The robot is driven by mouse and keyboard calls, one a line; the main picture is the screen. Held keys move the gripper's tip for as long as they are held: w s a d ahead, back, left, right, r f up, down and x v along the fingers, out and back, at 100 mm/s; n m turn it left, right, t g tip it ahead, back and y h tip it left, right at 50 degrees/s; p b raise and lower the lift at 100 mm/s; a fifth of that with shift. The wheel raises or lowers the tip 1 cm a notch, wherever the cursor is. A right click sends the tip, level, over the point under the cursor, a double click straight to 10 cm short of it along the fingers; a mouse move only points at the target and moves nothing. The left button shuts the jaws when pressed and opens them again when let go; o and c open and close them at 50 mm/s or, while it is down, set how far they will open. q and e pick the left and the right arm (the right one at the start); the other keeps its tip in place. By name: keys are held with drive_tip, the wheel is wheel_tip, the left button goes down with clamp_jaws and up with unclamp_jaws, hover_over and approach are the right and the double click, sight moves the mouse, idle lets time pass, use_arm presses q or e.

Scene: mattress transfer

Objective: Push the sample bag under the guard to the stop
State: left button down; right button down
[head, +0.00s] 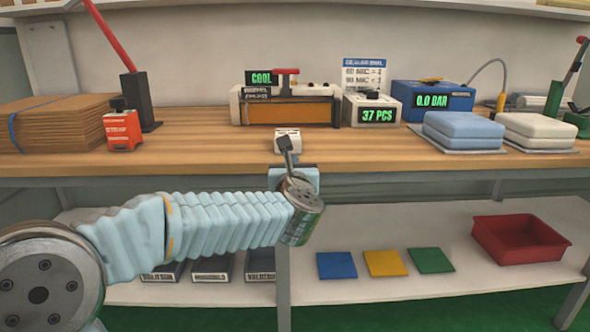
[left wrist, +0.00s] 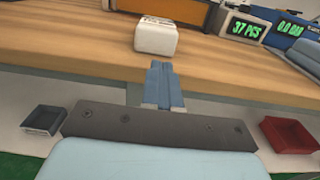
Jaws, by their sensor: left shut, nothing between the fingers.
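The sample bag (head: 288,133), a small white packet with faint print, lies on the wooden bench in front of the sealer. It also shows in the left wrist view (left wrist: 157,36), just beyond my fingertips. The sealer has an orange-brown front panel (head: 288,112), likely the guard, under a red handle and a green COOL display. I cannot make out the stop. My left gripper (head: 284,144) is shut and empty at the near side of the bag. In the left wrist view its blue fingers (left wrist: 160,66) are together; whether they touch the bag I cannot tell. My right gripper is out of view.
A counter reading 37 PCS (head: 372,109) stands right of the sealer. Blue folded pads (head: 463,130) and white pads (head: 541,130) lie farther right. A red-orange strap box (head: 122,130) and cardboard stack (head: 55,125) are left. A red bin (head: 520,240) is on the lower shelf.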

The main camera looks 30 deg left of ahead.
use_arm(q)
drive_tip(key=p+x, duration=0.1)
drive_tip(key=x, duration=0.6)
drive_tip(key=shift+w, duration=0.1)
drive_tip(key=b+x, duration=0.1)
drive_tip(key=x, duration=0.2)
drive_tip(key=shift+f, duration=0.2)
drive_tip(key=shift+w+a+r, duration=0.15)
drive_tip(key=shift+w+a, duration=0.05)
drive_tip(key=shift+w, duration=0.05)
